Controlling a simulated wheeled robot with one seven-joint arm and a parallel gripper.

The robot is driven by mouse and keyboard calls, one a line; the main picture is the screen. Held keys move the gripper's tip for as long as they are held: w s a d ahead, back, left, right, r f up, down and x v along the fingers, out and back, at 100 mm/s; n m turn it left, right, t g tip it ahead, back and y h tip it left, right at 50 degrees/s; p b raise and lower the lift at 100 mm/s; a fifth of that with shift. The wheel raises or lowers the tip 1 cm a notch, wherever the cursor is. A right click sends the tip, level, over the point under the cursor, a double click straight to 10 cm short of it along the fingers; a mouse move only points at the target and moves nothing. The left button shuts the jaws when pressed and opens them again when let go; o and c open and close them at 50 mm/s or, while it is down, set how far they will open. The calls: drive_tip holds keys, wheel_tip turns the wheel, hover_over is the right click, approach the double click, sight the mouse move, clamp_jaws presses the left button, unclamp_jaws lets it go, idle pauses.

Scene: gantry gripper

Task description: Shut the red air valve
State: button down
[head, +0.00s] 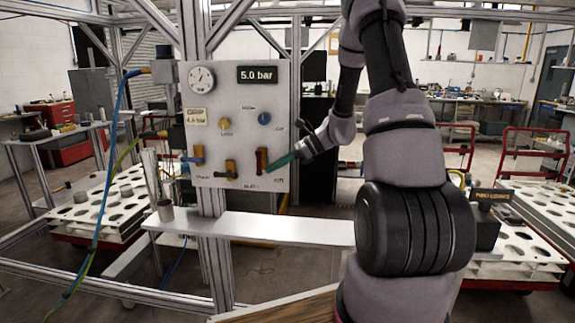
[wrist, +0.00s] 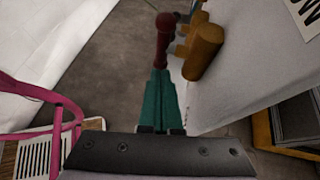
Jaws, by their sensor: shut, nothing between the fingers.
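The red air valve's dark red handle (wrist: 164,35) shows at the top of the wrist view, beyond my fingertips. In the head view the red valve (head: 262,158) is at the lower right of the grey control panel (head: 226,110), its handle hard to make out. My gripper (head: 271,167) comes in from the right with its teal fingers at the valve. In the wrist view my gripper (wrist: 160,76) is shut and empty, its tips right at the near end of the handle. I cannot tell whether they touch.
The panel carries a round gauge (head: 202,79), a display (head: 257,75) reading 5.0 bar, a yellow knob (head: 225,126), a blue knob (head: 264,118) and another orange-brown valve (head: 231,168).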

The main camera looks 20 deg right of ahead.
drive_tip(key=shift+w+a, duration=0.1)
drive_tip(key=shift+a, duration=0.3)
drive_tip(key=shift+f+t+y, duration=0.3)
drive_tip(key=shift+y, duration=0.5)
drive_tip(key=y, duration=0.1)
drive_tip(key=a+f+t+y, duration=0.1)
drive_tip(key=y, duration=0.1)
drive_tip(key=n+t+y, duration=0.1)
drive_tip(key=y, duration=0.1)
drive_tip(key=shift+w+a+f, duration=0.3)
drive_tip(key=shift+w+f, duration=0.05)
drive_tip(key=shift+w, duration=0.05)
idle(0.6)
drive_tip(key=shift+f, duration=0.1)
